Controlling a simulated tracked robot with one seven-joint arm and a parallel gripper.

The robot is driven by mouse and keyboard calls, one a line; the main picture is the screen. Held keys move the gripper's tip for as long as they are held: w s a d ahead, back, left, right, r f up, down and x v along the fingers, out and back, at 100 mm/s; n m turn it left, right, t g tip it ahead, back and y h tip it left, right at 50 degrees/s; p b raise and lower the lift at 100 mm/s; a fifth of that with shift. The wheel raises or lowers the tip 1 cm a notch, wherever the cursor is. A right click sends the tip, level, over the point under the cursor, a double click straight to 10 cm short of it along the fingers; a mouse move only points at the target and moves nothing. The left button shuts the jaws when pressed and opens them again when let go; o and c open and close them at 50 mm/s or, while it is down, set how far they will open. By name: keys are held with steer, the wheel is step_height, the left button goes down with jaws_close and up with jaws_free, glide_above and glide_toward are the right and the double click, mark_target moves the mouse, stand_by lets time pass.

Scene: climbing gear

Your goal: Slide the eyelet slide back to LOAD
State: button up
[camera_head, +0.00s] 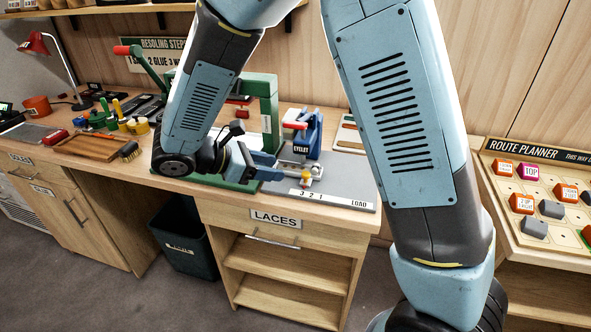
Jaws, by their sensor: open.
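The eyelet slide (307,171) is a small silver carriage with a yellow-orange knob, on the grey bench top in front of the blue eyelet press (313,138). A pale scale strip (335,199) along the front edge reads 3, 2, 1 and, at its right end, LOAD. The slide stands near the numbered end, left of LOAD; its exact mark is hard to read. My gripper (279,171) is open, just left of the slide, pointing right. Its fingertips are small, and I cannot tell whether they touch the slide.
A green press frame (270,112) rises behind my gripper. A brown tray (93,154) and a brush lie on the left of the bench. A route planner board (545,160) is at the right. The bench strip toward LOAD looks clear; my arm hides part of the view there.

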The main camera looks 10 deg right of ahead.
mark_target(304, 174)
steer(key=w+a+f+n+t, duration=0.1)
steer(key=a+f+n+t, duration=0.1)
steer(key=a, duration=0.1)
steer(key=x, duration=1.3)
steer(key=shift+s+d+f, duration=0.1)
steer(key=shift+s+d, duration=0.05)
steer(key=shift+d, duration=0.1)
jaws_close()
steer(key=shift+h, duration=0.3)
